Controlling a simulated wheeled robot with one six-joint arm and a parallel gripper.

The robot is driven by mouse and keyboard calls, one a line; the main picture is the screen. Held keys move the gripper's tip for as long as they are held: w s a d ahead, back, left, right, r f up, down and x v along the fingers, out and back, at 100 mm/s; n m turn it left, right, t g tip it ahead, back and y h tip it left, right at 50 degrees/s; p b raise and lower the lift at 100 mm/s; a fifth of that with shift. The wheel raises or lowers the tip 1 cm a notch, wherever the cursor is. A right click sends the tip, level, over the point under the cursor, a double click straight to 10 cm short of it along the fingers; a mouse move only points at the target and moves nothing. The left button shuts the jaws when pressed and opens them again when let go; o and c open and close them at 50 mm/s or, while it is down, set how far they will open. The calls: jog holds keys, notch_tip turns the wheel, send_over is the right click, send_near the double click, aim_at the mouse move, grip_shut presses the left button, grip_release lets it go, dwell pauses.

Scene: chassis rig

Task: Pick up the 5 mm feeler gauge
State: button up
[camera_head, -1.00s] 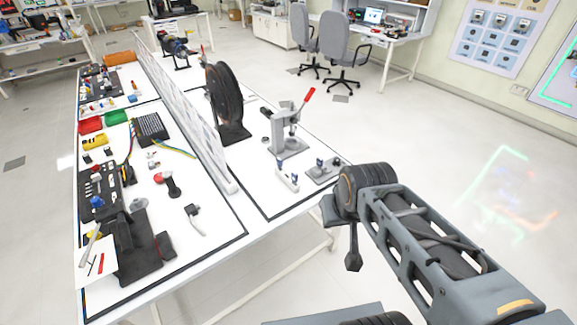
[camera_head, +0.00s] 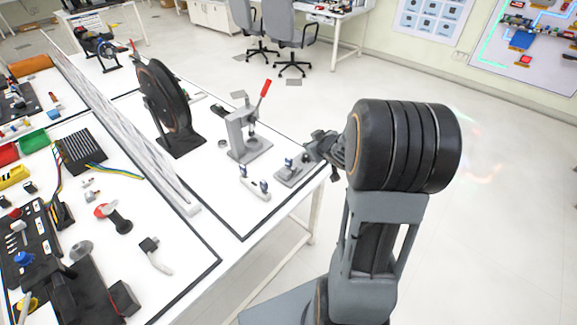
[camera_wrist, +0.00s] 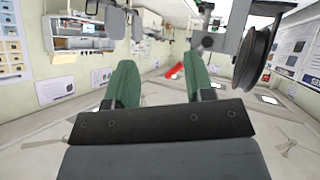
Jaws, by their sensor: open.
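I cannot make out the 5 mm feeler gauge for certain in either view. Small blue-topped pieces stand at the near right corner of the table: a pale fixture (camera_head: 254,187) and a grey plate fixture (camera_head: 291,170). My gripper (camera_head: 322,148) is at the table's right edge, close to the grey plate fixture and partly hidden by my arm. In the wrist view, my gripper's green fingers (camera_wrist: 163,80) are apart with nothing between them close by.
A grey press (camera_head: 243,135) with a red lever stands left of my gripper; it shows inverted in the wrist view. A black reel (camera_head: 168,100) stands beyond it. A clear divider (camera_head: 120,115) splits the white table (camera_head: 222,205). Floor to the right is clear.

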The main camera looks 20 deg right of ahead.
aim_at(291, 159)
notch_tip(291, 159, down, 8)
jog(key=s+n+y, duration=0.2)
jog(key=y, duration=0.4)
jog(key=shift+t, duration=0.3)
jog(key=x, duration=0.7)
jog(key=shift+f+b, duration=0.15)
jog(key=shift+b, duration=0.15)
jog(key=shift+p+x, duration=0.35)
jog(key=shift+x, duration=3)
jog(key=shift+a+y, duration=0.1)
jog(key=shift+y, duration=0.2)
grip_shut()
